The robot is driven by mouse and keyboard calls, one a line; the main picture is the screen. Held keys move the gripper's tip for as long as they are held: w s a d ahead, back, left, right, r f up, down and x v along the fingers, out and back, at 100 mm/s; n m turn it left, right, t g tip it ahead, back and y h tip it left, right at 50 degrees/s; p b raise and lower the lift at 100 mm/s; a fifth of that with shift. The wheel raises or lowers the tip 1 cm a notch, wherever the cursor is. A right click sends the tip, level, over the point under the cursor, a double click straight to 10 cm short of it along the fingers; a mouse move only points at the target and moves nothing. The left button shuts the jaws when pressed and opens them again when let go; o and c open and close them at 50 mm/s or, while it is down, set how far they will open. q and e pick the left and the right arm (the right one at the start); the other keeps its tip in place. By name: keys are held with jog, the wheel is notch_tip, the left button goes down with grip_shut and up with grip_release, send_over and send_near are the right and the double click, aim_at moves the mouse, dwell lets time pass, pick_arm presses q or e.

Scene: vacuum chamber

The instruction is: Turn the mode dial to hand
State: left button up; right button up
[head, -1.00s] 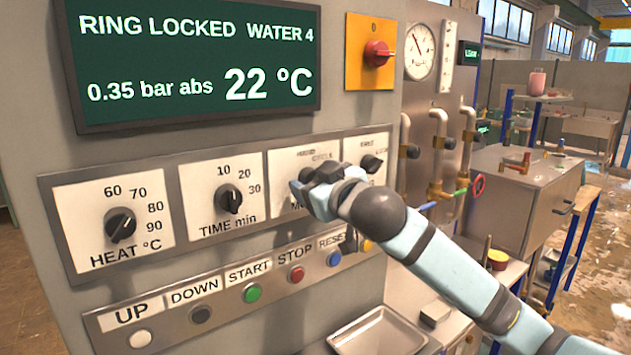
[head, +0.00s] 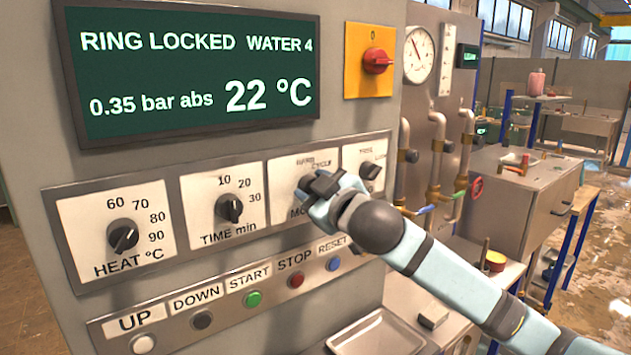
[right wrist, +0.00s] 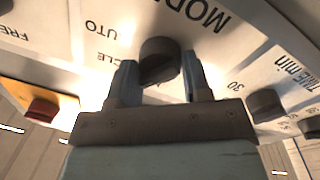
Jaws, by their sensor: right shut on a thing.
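The mode dial is a dark round knob on a white plate (head: 287,165) in the middle right of the control panel. My right gripper (head: 312,188) covers the knob in the head view. In the right wrist view the mode dial (right wrist: 159,60) sits between the two fingers of my right gripper (right wrist: 158,82), which is shut on it. HAND and CYCLE show above the gripper in the head view; AUTO and CYCLE show upside down in the wrist view. Which mark the knob points to cannot be told. My left gripper is not in view.
The time dial (head: 229,208) and heat dial (head: 123,235) are to the left, another dial (head: 370,170) close to the right. A row of buttons, including green start (head: 253,299), lies below. A red switch (head: 376,61) is above. The display (head: 190,65) reads RING LOCKED.

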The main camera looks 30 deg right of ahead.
jog(key=n+p, duration=0.2)
jog(key=n, duration=0.2)
jog(key=shift+f, duration=0.1)
jog(key=shift+a+f+n+p, duration=0.1)
jog(key=shift+n+p, duration=0.55)
jog(key=shift+n, duration=0.35)
jog(key=shift+f, duration=0.1)
jog(key=o, duration=0.8)
jog(key=shift+o, duration=0.4)
